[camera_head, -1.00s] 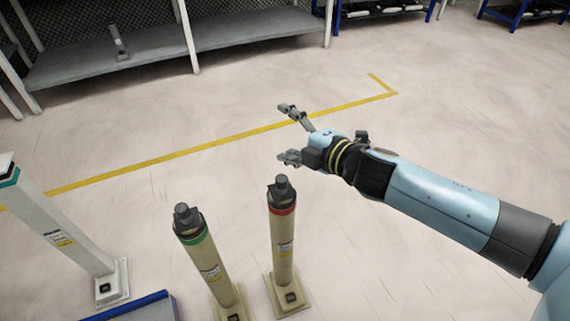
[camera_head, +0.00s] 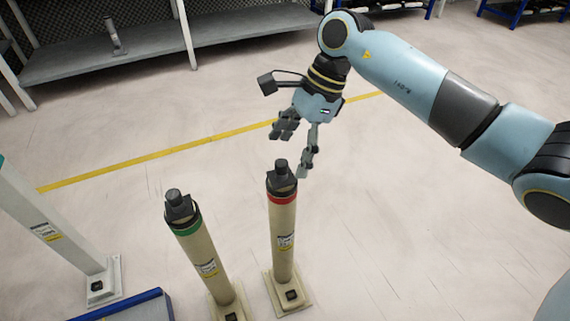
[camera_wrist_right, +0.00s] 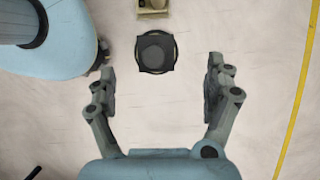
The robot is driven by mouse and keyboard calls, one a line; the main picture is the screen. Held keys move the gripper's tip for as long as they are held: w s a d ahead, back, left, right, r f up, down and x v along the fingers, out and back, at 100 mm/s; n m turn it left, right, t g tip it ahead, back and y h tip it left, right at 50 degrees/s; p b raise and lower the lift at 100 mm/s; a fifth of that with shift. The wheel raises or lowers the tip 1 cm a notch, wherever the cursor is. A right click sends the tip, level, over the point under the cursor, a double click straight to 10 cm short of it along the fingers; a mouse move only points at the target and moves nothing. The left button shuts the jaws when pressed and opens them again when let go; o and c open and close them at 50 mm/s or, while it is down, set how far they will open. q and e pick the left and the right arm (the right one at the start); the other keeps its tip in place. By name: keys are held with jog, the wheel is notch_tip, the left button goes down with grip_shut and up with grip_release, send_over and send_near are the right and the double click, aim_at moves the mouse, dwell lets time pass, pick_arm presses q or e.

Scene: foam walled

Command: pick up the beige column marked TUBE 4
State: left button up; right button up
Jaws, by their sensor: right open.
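Two beige columns stand upright on floor bases. One has a red band (camera_head: 283,235) and a dark cap; the other, left of it, has a green band (camera_head: 208,255) and a dark cap. Their labels are too small to read, so I cannot tell which is TUBE 4. My right gripper (camera_head: 295,150) is open and empty, its fingers pointing down just above and behind the red-banded column's cap. In the right wrist view a dark column cap (camera_wrist_right: 155,52) lies ahead, between the lines of the open fingers (camera_wrist_right: 160,88) and apart from them. My left gripper is not in view.
A white column (camera_head: 55,235) stands at the left, and a blue-edged object (camera_head: 125,305) is at the bottom left. A grey shelf (camera_head: 110,55) is at the back. A yellow floor line (camera_head: 160,153) crosses behind the columns. The floor to the right is clear.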

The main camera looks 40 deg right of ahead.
aim_at(281, 173)
jog(key=shift+x, duration=0.8)
jog(key=shift+s+a+f+b, duration=0.1)
jog(key=shift+a+f+b, duration=0.1)
jog(key=shift+f+b, duration=0.3)
jog(key=x, duration=0.3)
jog(key=shift+s+a+f+b, duration=0.1)
jog(key=shift+a+f+b, duration=0.1)
jog(key=shift+b, duration=0.2)
jog(key=shift+f, duration=0.1)
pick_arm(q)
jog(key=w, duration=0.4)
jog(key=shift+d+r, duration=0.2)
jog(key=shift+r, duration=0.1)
pick_arm(e)
jog(key=shift+c, duration=0.4)
jog(key=c, duration=1.6)
jog(key=shift+c, duration=0.4)
